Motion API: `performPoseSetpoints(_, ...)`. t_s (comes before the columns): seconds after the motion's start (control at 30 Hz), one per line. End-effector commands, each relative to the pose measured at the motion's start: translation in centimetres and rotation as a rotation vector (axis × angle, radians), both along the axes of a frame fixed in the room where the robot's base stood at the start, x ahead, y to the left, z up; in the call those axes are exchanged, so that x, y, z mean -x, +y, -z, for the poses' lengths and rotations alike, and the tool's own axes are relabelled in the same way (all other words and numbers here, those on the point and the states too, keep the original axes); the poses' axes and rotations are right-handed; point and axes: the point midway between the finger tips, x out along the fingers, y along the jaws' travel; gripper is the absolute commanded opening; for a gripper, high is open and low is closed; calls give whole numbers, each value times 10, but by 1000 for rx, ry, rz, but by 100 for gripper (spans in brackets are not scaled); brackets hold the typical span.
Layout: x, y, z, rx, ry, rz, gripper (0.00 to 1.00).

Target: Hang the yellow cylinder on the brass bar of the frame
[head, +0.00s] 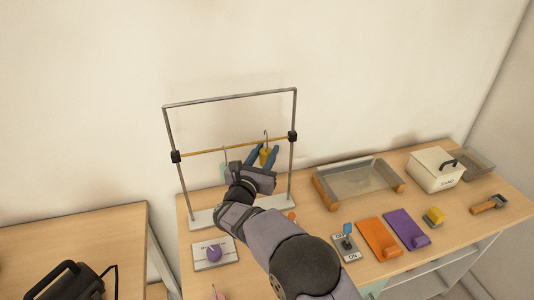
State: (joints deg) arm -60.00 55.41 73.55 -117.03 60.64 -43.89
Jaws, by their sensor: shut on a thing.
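The yellow cylinder (264,157) is held between the fingers of my gripper (262,156), just below the right part of the brass bar (205,150). A thin hook (266,135) rises from it, and its top shows slightly above the bar's line. I cannot tell whether the hook rests over the bar or is only in front of or behind it. The grey frame (230,98) stands upright at the back of the table, with black clamps holding the bar's ends. My gripper and wrist hide part of the cylinder and the frame's base.
A pale green thing (225,172) with a hook is below the bar, left of my gripper, partly hidden. To the right are a glass-sided tray (322,192), a white lidded box (433,175), a switch (346,243), and orange (378,238) and purple (405,228) pieces. A purple knob (214,253) sits front left.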

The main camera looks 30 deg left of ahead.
Motion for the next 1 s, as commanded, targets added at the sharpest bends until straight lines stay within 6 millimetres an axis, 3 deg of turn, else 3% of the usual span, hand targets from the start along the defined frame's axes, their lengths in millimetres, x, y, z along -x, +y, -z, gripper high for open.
performPoseSetpoints(0.3, 0, 0, 18, -1, -1, 0, 7)
performPoseSetpoints(0.8, 0, 0, 21, -1, -1, 0, 7)
performPoseSetpoints(0.83, 0, 0, 21, -1, -1, 0, 31)
performPoseSetpoints(0.9, 0, 0, 21, -1, -1, 0, 48)
performPoseSetpoints(1.0, 0, 0, 21, -1, -1, 0, 51)
